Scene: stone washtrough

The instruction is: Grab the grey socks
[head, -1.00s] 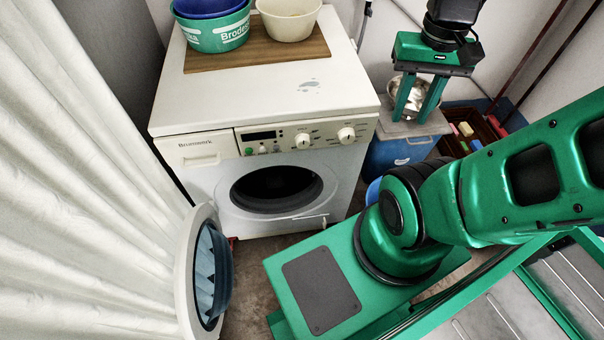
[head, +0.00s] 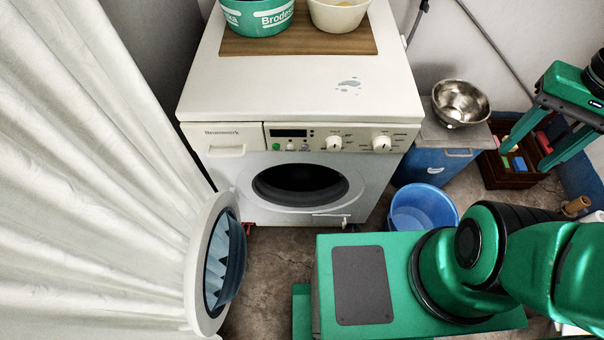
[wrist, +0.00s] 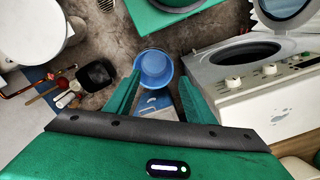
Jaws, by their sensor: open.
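I cannot make out the grey socks in either view. The white washing machine (head: 240,165) stands in the middle of the head view with its round door (head: 196,262) swung open to the left. Its drum opening (head: 300,186) is dark, and I cannot tell what is inside. My gripper (head: 528,155) is at the right of the head view, above the brown crate, with its green fingers apart and nothing between them. In the wrist view my gripper (wrist: 160,78) points down with the blue bucket (wrist: 155,68) below and beyond its fingers.
A steel bowl (head: 461,102) sits on a blue box (head: 432,168) right of the machine. The blue bucket (head: 424,208) stands on the floor. A brown crate (head: 505,177) holds coloured blocks. A teal tub (head: 258,18) and cream bowl (head: 338,14) stand on the machine. A white curtain (head: 90,180) hangs left.

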